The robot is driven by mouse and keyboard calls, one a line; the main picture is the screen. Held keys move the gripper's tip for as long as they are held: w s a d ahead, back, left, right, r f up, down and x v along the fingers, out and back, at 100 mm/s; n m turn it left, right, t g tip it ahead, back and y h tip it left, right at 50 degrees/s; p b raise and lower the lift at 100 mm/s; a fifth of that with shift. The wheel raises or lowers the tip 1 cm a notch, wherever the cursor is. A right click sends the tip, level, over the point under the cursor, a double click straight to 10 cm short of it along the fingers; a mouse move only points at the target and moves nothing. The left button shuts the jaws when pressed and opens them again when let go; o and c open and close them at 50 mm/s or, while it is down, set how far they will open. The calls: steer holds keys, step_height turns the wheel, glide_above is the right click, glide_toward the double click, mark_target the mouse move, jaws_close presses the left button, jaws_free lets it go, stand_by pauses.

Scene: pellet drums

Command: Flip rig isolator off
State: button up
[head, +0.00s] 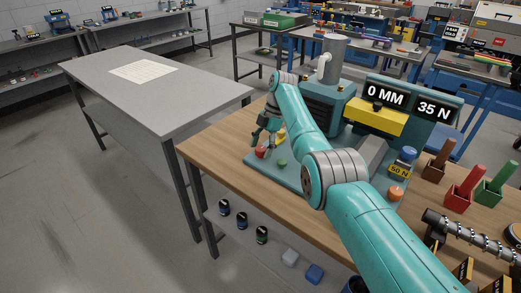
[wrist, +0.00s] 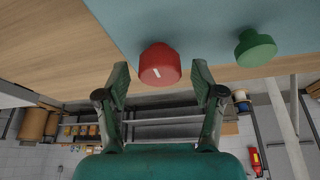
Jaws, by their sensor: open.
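A red rotary knob (wrist: 160,60) with a short white line sits on the teal rig base. No label for the isolator is readable. My gripper (wrist: 161,88) is open in the wrist view, one finger on each side of the knob's near edge, with gaps showing. A green mushroom button (wrist: 256,48) is right of the right finger. In the head view my gripper (head: 266,136) is low over the base's left end, close to the red knob (head: 260,152). The green button (head: 282,162) is beside it.
The rig carries displays (head: 412,100) reading 0 MM and 35 N, and a yellow block (head: 376,118). An orange knob (head: 396,193) and a blue-topped 50 N piece (head: 403,160) are at right. A grey table (head: 190,95) with a white sheet stands left.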

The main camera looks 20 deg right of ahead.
steer(key=v, duration=0.6)
steer(key=shift+r, duration=0.2)
steer(key=shift+s, duration=0.15)
